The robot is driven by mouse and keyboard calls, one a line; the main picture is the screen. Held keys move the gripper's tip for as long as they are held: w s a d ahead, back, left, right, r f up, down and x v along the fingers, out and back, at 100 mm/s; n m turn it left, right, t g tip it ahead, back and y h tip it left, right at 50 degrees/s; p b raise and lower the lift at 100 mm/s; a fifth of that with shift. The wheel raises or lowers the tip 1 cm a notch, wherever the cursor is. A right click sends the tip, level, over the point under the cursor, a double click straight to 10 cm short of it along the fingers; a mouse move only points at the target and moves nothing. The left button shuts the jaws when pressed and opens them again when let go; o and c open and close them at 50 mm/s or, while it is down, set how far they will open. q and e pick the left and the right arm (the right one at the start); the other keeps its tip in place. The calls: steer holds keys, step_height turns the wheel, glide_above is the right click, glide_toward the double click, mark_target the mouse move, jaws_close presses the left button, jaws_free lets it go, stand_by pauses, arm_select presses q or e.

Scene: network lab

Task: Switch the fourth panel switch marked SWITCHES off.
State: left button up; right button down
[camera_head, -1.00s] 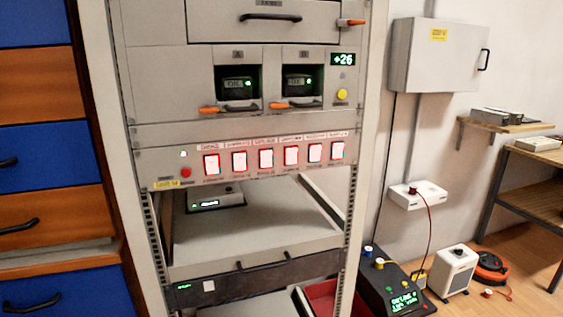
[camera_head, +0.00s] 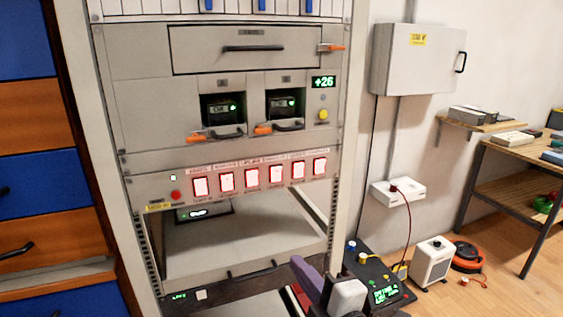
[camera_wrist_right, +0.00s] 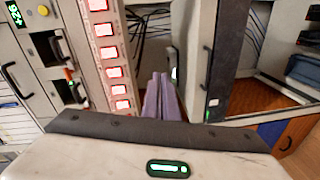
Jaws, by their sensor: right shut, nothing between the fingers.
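The switch panel (camera_head: 150,190) is a grey strip across the rack with a row of several lit white rocker switches in red frames. The fourth switch from the left (camera_head: 276,175) is lit like the others; the small labels are too blurred to read. In the right wrist view the row runs down the picture, with the fourth switch (camera_wrist_right: 108,51) third from the top. My right gripper (camera_head: 300,264) is below the panel at the lower right, apart from the switches. Its purple fingers (camera_wrist_right: 163,82) are shut and empty. My left gripper is not in view.
Above the row are two meter bays with orange-ended handles (camera_head: 196,138) and a drawer (camera_head: 255,48). A red button (camera_head: 176,195) sits left of the switches. Below is an open bay with a shelf (camera_head: 225,245). A dark device (camera_head: 378,285) stands to the right.

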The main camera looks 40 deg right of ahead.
step_height(320, 180, up, 10)
steer(key=d+n+t+h, duration=0.1)
steer(key=n+t, duration=0.1)
steer(key=shift+d+p, duration=0.25)
steer(key=shift+p, duration=0.1)
steer(key=b, duration=0.2)
glide_toward(276, 172)
steer(key=x, duration=0.5)
steer(key=shift+w, duration=0.2)
steer(key=shift+w+d, duration=0.1)
steer(key=shift+w, duration=0.45)
